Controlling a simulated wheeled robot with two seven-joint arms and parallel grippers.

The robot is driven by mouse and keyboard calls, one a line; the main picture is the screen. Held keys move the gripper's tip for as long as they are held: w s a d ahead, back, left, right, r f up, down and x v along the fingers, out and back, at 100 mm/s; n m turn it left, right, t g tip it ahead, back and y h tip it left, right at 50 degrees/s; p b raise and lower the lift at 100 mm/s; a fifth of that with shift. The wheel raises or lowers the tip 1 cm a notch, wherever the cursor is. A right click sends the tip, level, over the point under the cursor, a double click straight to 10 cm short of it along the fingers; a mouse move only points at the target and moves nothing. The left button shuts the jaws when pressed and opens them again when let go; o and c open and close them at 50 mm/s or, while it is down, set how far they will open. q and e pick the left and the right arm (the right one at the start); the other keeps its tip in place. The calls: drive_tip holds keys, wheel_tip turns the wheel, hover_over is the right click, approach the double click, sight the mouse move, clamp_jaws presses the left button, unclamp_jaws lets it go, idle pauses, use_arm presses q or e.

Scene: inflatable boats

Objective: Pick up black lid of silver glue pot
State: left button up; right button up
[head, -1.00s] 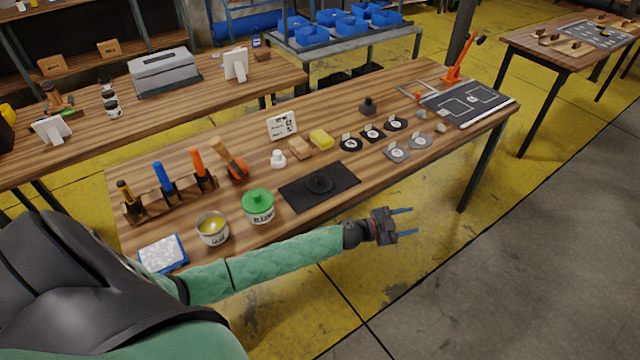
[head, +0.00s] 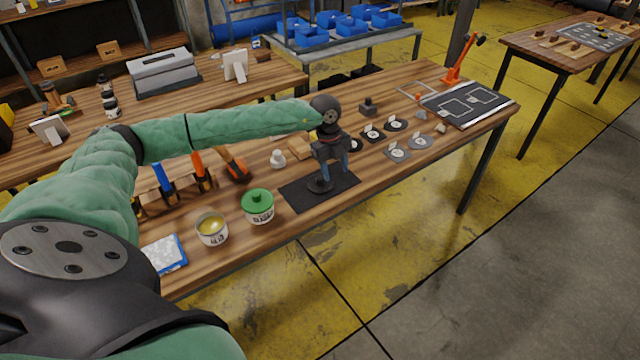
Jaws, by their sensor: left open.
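The black lid (head: 319,186) lies on a black mat (head: 298,199) on the wooden workbench, its knob partly hidden by my gripper. My left gripper (head: 333,172) points down over the mat, open, with its blue fingers apart. It is above or just beside the lid; the exact gap between them I cannot tell. The silver glue pot (head: 212,238) stands open at the front left of the bench, with yellow glue showing inside. My right gripper is not in view.
A pot with a green lid (head: 258,202) stands between the silver pot and the mat. A blue-edged tray (head: 165,254) lies at the front left. Upright tools (head: 201,170) stand behind, partly covered by my arm. Small round parts (head: 397,153) lie right of the mat.

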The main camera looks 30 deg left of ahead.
sight(320, 178)
use_arm(q)
drive_tip(key=a, duration=0.2)
drive_tip(key=a+r+y, duration=0.1)
drive_tip(key=a, duration=0.1)
drive_tip(key=a+r+n+y, duration=0.1)
drive_tip(key=shift+s+a, duration=0.15)
drive_tip(key=shift+a, duration=0.25)
drive_tip(key=shift+a+f, duration=0.1)
drive_tip(key=shift+f, duration=0.05)
drive_tip(key=shift+f+p, duration=0.5)
drive_tip(key=shift+f, duration=0.25)
drive_tip(key=f+p, duration=0.2)
drive_tip(key=f, duration=0.1)
drive_tip(key=f+p, duration=0.1)
drive_tip(key=shift+d+f, duration=0.3)
drive_tip(key=shift+f, duration=0.6)
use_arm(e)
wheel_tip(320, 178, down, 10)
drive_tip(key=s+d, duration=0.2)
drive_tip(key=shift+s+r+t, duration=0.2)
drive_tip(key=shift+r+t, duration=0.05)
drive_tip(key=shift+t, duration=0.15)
use_arm(q)
drive_tip(key=c, duration=1.1)
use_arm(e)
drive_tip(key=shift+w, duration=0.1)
